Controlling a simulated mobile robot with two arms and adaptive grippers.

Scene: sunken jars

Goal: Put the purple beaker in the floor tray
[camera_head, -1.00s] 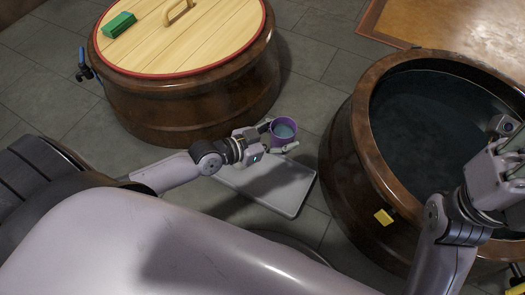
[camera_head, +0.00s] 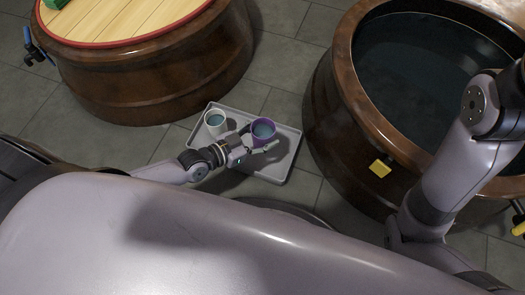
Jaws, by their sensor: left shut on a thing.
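The purple beaker (camera_head: 262,133) is upright with bluish liquid inside. My left gripper (camera_head: 259,143) is shut on it, its fingers around the beaker's lower side. The beaker shows over the grey floor tray (camera_head: 284,163); I cannot tell whether it touches the tray's bottom. A white cup (camera_head: 215,121) with similar liquid stands in the tray's left part, just left of the purple beaker. My right arm (camera_head: 452,165) reaches up over the open jar at the right, and its gripper is out of the picture.
A brown jar (camera_head: 150,80) with a wooden lid stands at the upper left. An open brown jar (camera_head: 335,128) with dark liquid stands right of the tray, with a yellow tag (camera_head: 380,168) on its side. Bare tiled floor (camera_head: 277,67) lies between the jars.

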